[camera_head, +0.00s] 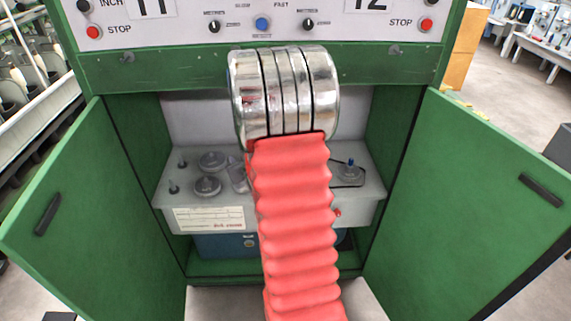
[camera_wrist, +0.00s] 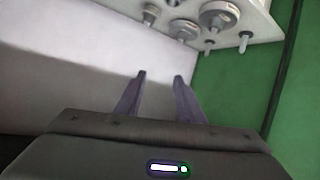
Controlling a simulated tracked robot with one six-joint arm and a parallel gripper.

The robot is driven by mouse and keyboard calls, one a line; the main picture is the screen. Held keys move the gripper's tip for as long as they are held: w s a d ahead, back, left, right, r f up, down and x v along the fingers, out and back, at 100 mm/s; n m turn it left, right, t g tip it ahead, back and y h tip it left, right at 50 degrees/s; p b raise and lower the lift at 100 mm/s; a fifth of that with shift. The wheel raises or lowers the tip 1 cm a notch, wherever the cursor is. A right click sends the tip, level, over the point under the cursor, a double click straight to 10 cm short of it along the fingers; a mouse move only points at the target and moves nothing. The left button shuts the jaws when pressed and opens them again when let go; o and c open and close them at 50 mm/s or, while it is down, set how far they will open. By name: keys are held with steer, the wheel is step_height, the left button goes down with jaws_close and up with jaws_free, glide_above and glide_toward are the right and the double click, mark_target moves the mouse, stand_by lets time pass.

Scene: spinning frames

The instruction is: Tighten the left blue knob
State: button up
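A small blue-topped knob (camera_head: 351,162) stands upright on a round fitting on the right part of the grey shelf (camera_head: 370,185) inside the open cabinet. No second blue knob shows on the shelf; my arm covers its middle. My gripper is hidden behind my arm in the head view. In the wrist view my gripper (camera_wrist: 159,78) is open, its two fingers apart with nothing between them. It faces a pale, bare surface. Several grey round fittings (camera_wrist: 217,15) and pegs are beyond the fingertips at the top, and none there looks blue.
Green doors stand open at left (camera_head: 95,200) and right (camera_head: 460,205). A control panel above carries a blue button (camera_head: 262,24) and red stop buttons (camera_head: 427,25). Grey fittings (camera_head: 208,186) fill the shelf's left part. A green wall (camera_wrist: 235,90) is right of my gripper.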

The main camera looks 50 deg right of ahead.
steer(key=s+d+f+m+t+h, duration=0.2)
steer(key=s+d+f+m+h, duration=0.1)
steer(key=s+d+f, duration=0.9)
step_height(320, 180, down, 4)
steer(key=shift+s+d+r+h, duration=0.2)
steer(key=shift+s+d+h, duration=0.2)
steer(key=shift+s+h, duration=0.5)
steer(key=x, duration=1.3)
steer(key=shift+w+d+r, duration=0.15)
steer(key=shift+w, duration=0.2)
steer(key=shift+c, duration=0.7)
jaws_close()
